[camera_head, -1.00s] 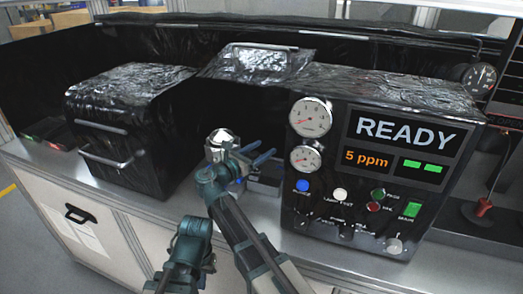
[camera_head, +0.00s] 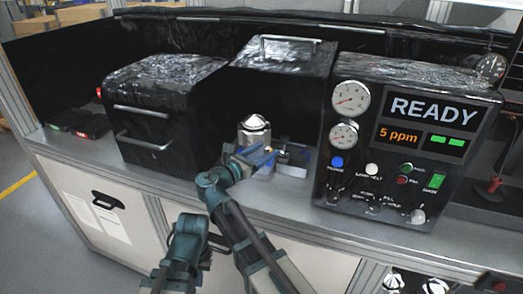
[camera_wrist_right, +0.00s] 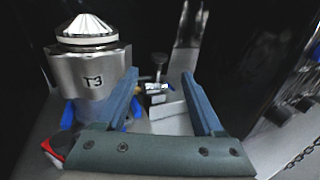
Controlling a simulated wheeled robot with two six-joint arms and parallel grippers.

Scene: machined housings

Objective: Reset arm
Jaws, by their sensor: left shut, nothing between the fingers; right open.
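My right gripper (camera_head: 264,156) is open and empty in front of the bench fixture. Its two blue fingers (camera_wrist_right: 165,98) stand apart in the wrist view. A silver machined housing (camera_head: 254,134) with a conical top stands upright behind it. In the wrist view the housing (camera_wrist_right: 90,75), marked "T3", is left of the fingers, outside the gap. A small metal block with a knob (camera_wrist_right: 158,92) shows beyond the gap. My left arm is folded low at the front, and its gripper (camera_head: 208,244) is shut with nothing in it, partly hidden by the arm.
A black test console (camera_head: 420,85) reads "READY" and "5 ppm". A black box with handles (camera_head: 160,110) stands left, another (camera_head: 285,65) behind. Red-and-green devices (camera_head: 85,122) lie at far left. Bare bench (camera_head: 185,185) runs along the front edge. Metal parts (camera_head: 432,284) show at lower right.

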